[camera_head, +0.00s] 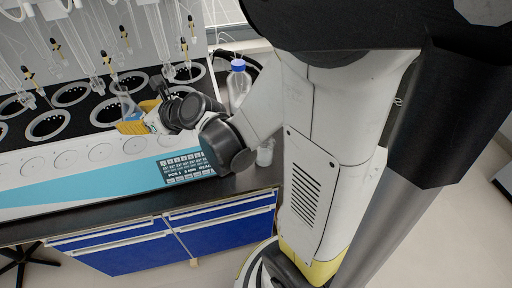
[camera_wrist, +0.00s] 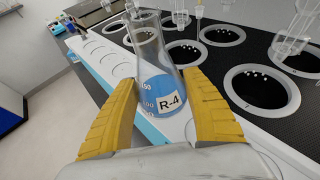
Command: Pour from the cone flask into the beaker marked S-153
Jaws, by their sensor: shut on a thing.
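The cone flask (camera_wrist: 158,72) is clear glass with blue liquid and a label "R-4". In the wrist view it stands between the yellow fingers of my gripper (camera_wrist: 163,118), which is shut on it. In the head view my gripper (camera_head: 134,122) is over the front part of the distiller, and the flask (camera_head: 121,100) shows only partly behind the yellow fingers. A small clear beaker (camera_head: 265,152) stands on the dark bench right of the distiller, partly hidden by my arm. No S-153 marking can be read on it.
The white and blue distiller (camera_head: 60,190) has several round wells and hanging glass tubes above them. A blue-capped bottle (camera_head: 238,82) stands on the bench right of it, close to my arm. Blue drawers (camera_head: 225,232) are below the bench. A narrow bench strip in front is clear.

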